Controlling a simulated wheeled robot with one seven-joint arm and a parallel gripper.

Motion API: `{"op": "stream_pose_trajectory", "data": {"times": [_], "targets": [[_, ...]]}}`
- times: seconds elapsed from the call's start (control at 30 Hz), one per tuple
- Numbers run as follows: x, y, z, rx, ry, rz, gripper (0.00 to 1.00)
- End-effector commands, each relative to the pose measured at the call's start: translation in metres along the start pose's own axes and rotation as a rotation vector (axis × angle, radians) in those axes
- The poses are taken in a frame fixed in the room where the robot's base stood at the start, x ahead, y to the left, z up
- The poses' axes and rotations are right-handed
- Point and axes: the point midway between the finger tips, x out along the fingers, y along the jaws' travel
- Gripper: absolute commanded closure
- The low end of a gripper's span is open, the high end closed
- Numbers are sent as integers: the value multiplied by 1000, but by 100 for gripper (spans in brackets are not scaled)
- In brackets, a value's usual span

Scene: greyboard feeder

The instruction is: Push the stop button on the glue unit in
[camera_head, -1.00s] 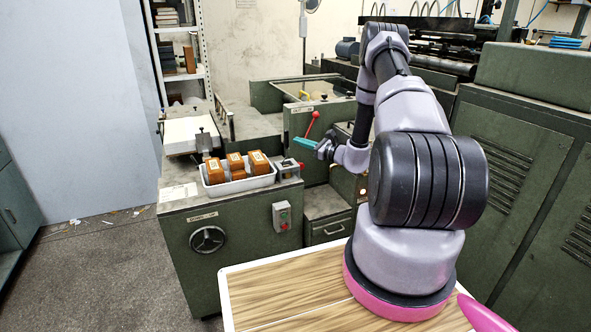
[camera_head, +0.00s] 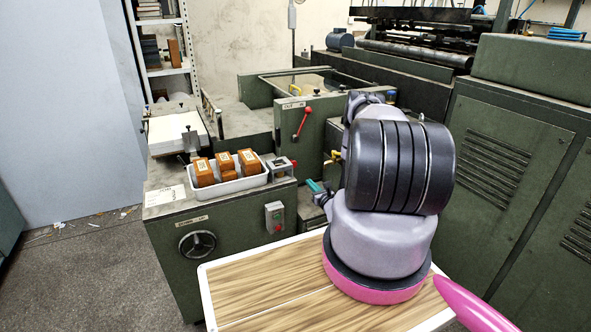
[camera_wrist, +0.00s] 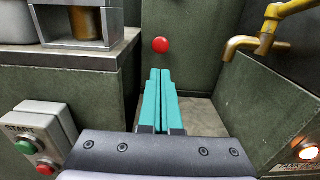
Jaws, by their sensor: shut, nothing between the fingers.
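A round red button (camera_wrist: 161,45) is on a dark green upright panel in the wrist view, just beyond and above the tips of my gripper (camera_wrist: 160,74). A small red spot in the head view (camera_head: 294,163) seems to be the same button. My gripper's teal fingers are shut together and empty, pointing towards the panel, with a visible gap to the button. In the head view my gripper (camera_head: 314,186) is low between the cabinet and my arm. A grey START box (camera_wrist: 38,135) with a green and a red button is at lower left. No stop label is readable.
A brass tap (camera_wrist: 255,40) and a lit amber lamp (camera_wrist: 307,151) are on the right. The green cabinet (camera_head: 165,275) bears a white tray (camera_head: 230,186) of brown blocks. A red-knobbed lever (camera_head: 302,122) stands on the panel behind.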

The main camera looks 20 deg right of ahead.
Motion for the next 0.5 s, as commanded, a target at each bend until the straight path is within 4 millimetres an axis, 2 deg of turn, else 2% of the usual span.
{"op": "stream_pose_trajectory", "data": {"times": [0.17, 0.27, 0.5], "targets": [[4, 0, 0, -2, -1, 2, 100], [15, 1, 1, -2, -2, 3, 100], [63, 1, 1, -4, -4, 4, 100]]}}
